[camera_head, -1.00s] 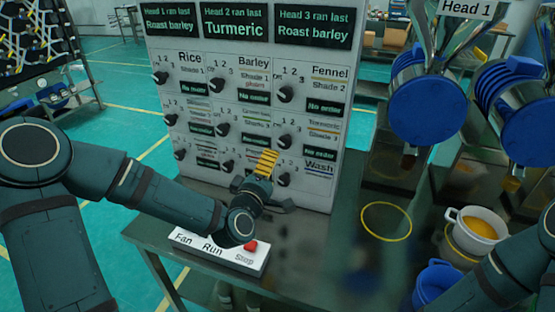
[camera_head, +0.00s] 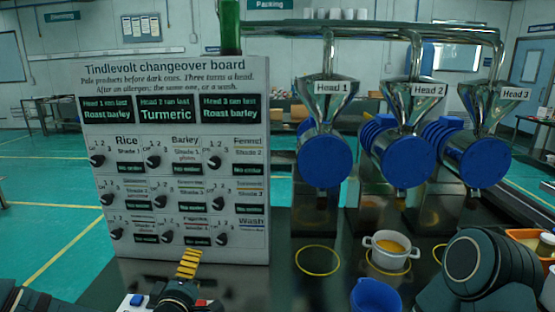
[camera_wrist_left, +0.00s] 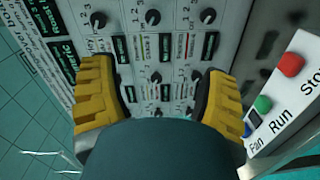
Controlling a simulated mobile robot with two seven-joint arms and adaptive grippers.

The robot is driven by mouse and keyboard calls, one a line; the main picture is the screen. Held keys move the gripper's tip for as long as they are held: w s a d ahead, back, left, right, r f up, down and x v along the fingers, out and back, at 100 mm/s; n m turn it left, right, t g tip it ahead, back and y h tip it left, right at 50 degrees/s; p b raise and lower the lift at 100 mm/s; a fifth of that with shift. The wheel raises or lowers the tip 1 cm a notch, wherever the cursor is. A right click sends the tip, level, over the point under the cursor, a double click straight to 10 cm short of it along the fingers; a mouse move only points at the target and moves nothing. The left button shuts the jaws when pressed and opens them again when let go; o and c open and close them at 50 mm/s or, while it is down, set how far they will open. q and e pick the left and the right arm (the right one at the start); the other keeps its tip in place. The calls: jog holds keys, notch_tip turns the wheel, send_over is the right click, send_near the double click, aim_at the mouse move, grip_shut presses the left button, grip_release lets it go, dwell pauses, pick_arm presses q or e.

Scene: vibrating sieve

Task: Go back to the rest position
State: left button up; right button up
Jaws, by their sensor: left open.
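My left gripper (camera_head: 188,265) stands at the bottom of the head view, in front of the lower part of the changeover board (camera_head: 180,70). In the left wrist view its two yellow finger pads are wide apart, with nothing between them (camera_wrist_left: 160,88). Beyond them are the board's knobs (camera_wrist_left: 156,76) and small displays. My right arm shows at the lower right of the head view. Its gripper is not in view.
The Fan, Run and Stop button box (camera_wrist_left: 288,100) is close to my left gripper. A white pot (camera_head: 391,252) with yellow contents and a blue container (camera_head: 376,295) stand on the dark bench. Blue-fronted sieve heads (camera_head: 325,160) stand behind. A yellow ring (camera_head: 317,260) is empty.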

pick_arm(q)
jog(key=s+d+f+m+g+h, duration=0.2)
jog(key=d+f+m+g+h, duration=0.25)
jog(key=f, duration=0.65)
jog(key=s+d+f+m+g+y, duration=0.1)
jog(key=s+f+m+g, duration=0.3)
jog(key=s+f, duration=0.5)
jog(key=s+d+f+m+g, duration=0.4)
jog(key=s+f+g, duration=0.3)
jog(key=s+f, duration=0.3)
jog(key=shift+m+y, duration=0.35)
jog(key=shift+m, duration=0.2)
jog(key=shift+d+g, duration=0.1)
jog(key=shift+g, duration=0.15)
